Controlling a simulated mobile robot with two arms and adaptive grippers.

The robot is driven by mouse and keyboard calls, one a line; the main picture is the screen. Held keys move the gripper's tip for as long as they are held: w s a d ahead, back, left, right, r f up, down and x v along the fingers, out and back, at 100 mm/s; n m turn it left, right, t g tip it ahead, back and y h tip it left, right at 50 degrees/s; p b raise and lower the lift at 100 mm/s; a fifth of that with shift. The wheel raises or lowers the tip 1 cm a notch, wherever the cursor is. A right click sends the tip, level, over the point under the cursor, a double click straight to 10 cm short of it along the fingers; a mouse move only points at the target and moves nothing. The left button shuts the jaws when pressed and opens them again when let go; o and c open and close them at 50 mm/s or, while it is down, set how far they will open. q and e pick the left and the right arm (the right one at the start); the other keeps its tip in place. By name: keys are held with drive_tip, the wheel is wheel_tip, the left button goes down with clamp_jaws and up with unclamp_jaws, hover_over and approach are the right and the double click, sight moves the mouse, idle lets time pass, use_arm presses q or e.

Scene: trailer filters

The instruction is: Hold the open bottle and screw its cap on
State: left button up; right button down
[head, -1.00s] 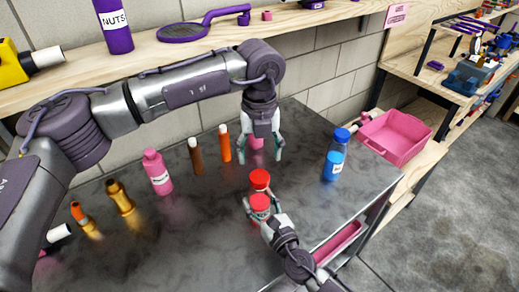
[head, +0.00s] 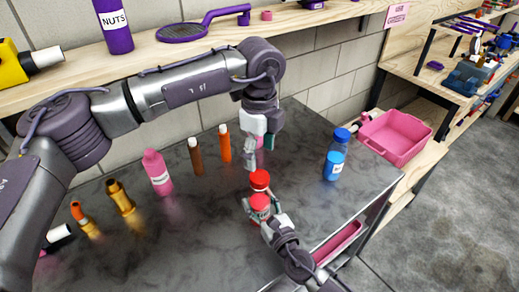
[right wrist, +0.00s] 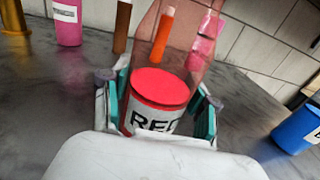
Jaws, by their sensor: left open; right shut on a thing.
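The red bottle (head: 260,203) stands on the dark table, with red contents below and a clear upper part. In the right wrist view the bottle (right wrist: 160,85) shows a white label; its top is out of frame. The red cap (head: 259,180) is at the top of the bottle in the head view; I cannot tell whether it is seated or loose. My right gripper (head: 262,209) is shut around the bottle's lower part; its fingers show on both sides in the right wrist view (right wrist: 163,100). My left gripper (head: 259,151) is open and empty, pointing down just above the cap.
A blue bottle with a blue cap (head: 335,158) stands to the right. Orange (head: 224,145), brown (head: 196,157), pink (head: 157,172) and gold (head: 121,198) bottles stand to the left. A pink bin (head: 396,137) is beyond the table's right edge. A wooden shelf (head: 300,16) runs behind.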

sight(259, 176)
use_arm(q)
drive_tip(key=shift+f, duration=3.95)
